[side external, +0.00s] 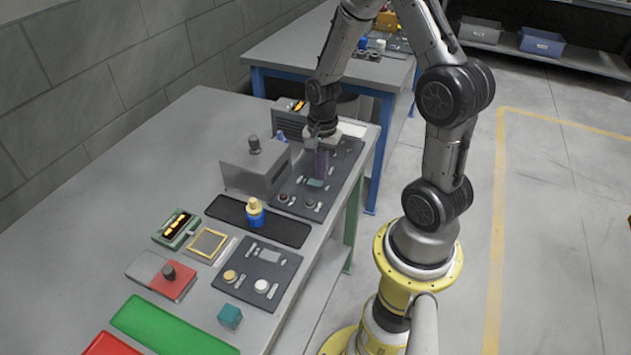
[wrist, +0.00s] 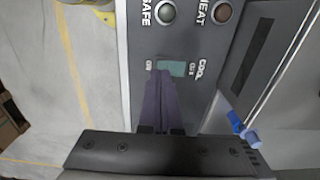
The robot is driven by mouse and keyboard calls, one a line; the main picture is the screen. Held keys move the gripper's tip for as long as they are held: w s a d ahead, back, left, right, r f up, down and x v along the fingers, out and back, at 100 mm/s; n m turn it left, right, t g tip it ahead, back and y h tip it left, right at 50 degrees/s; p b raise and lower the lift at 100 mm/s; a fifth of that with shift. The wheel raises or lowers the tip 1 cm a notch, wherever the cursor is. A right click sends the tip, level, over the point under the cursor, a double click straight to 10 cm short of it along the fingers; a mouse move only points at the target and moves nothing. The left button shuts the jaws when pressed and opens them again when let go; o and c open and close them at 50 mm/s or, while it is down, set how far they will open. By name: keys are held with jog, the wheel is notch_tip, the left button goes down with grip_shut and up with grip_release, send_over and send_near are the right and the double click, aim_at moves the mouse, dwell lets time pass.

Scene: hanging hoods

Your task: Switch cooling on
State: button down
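A teal switch (wrist: 172,68) sits on a dark grey panel (wrist: 192,113), beside lettering that reads COOL. It also shows in the side external view (side external: 317,183), on the far panel (side external: 290,188) of the grey table. Which way the switch is set I cannot tell. My gripper (wrist: 160,74) points down at the panel with its purple fingers together. Its fingertips are at the near left edge of the switch; whether they touch it I cannot tell. In the side external view my gripper (side external: 321,174) stands just above the switch.
A grey knob (wrist: 165,12) marked SAFE and a brown knob (wrist: 222,12) marked HEAT share the panel. A grey box (side external: 248,170) with a top knob stands left of it. A blue and yellow piece (side external: 255,213) stands on a black strip nearer the camera.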

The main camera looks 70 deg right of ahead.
jog(key=shift+f, duration=0.9)
dwell(0.6)
jog(key=shift+r, duration=3.55)
jog(key=shift+w+a, duration=0.1)
jog(key=shift+a, duration=0.05)
jog(key=a+r+n+t, duration=0.5)
jog(key=a+r, duration=0.4)
jog(key=r, duration=0.5)
jog(key=s+a+r+n, duration=0.3)
jog(key=s+a+n, duration=0.2)
jog(key=s+n, duration=0.5)
jog(key=n, duration=0.3)
jog(key=shift+s+a+t, duration=0.25)
jog(key=shift+a+t, duration=0.05)
jog(key=shift+a, duration=0.05)
